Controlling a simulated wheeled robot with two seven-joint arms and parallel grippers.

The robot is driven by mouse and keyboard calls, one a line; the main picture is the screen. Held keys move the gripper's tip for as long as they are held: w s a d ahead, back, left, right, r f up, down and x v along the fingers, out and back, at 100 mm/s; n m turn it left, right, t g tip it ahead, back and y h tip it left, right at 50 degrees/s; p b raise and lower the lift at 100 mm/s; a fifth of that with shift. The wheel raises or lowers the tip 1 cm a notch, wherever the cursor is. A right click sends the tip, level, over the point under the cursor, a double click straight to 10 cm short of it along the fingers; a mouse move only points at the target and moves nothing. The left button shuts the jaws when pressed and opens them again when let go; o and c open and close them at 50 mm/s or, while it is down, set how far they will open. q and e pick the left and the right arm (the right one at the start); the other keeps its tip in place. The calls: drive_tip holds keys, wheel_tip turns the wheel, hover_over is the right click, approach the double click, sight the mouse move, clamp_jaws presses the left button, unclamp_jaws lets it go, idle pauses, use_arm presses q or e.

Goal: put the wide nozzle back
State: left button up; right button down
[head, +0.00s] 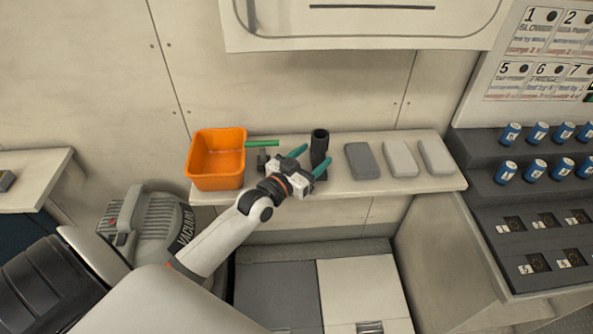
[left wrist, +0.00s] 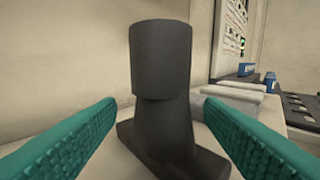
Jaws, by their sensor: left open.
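The wide nozzle (head: 319,146) is a dark grey upright tube on the shelf. In the left wrist view the nozzle (left wrist: 162,75) stands on a wide, flat foot. My left gripper (head: 310,159) is open, with its teal fingers spread on either side of the nozzle. In the left wrist view gaps show between the fingertips and the tube. The gripper hides part of the nozzle's foot in the head view. My right gripper does not show.
The shelf (head: 345,190) also holds an orange bin (head: 217,182), a green item (head: 262,143) and three grey blocks (head: 362,161). A grey vacuum (head: 150,232) stands below left. Blue cans (head: 511,133) sit on a stepped dark rack at right.

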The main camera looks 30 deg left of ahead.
use_arm(q)
drive_tip(key=s, duration=0.4)
drive_tip(key=s+a+b, duration=0.1)
drive_tip(key=s, duration=0.2)
idle(0.4)
